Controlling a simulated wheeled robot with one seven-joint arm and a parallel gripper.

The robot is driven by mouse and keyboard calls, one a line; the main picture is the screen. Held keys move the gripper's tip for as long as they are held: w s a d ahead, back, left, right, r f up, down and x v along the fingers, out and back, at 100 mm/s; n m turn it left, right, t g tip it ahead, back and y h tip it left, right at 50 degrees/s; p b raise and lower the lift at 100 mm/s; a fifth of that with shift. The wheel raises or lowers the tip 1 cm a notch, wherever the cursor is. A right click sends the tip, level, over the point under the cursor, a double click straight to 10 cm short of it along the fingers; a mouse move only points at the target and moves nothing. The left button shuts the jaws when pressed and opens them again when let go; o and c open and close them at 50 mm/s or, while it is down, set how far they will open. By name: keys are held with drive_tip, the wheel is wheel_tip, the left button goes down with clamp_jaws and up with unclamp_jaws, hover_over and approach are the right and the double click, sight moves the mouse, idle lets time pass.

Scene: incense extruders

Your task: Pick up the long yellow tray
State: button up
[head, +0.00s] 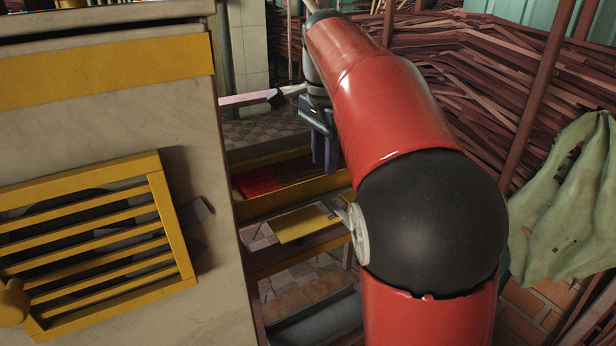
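A flat yellow piece (298,226), which looks like the tray, lies low in the gap right of the big machine. Its right end is hidden behind my arm. A long yellow-sided trough (290,196) runs just behind and above it, with a red patch (259,182) inside; I cannot tell for sure which of the two is the long yellow tray. My gripper (325,170) points down above the right part of the trough, apart from the flat yellow piece. Nothing shows held in its dark fingers, and their opening is too small to judge.
A large pale machine (110,120) with a yellow louvred grille (95,243) fills the left side. A stack of reddish sticks (480,80) stands at the back right. A green cloth (565,205) hangs at the far right. A grey trough (320,318) lies low in front.

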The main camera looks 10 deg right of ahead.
sight(324, 177)
wheel_tip(324, 177, down, 5)
drive_tip(key=shift+s+r+b, duration=0.1)
drive_tip(key=shift+r+b, duration=0.1)
drive_tip(key=shift+b, duration=0.4)
clamp_jaws()
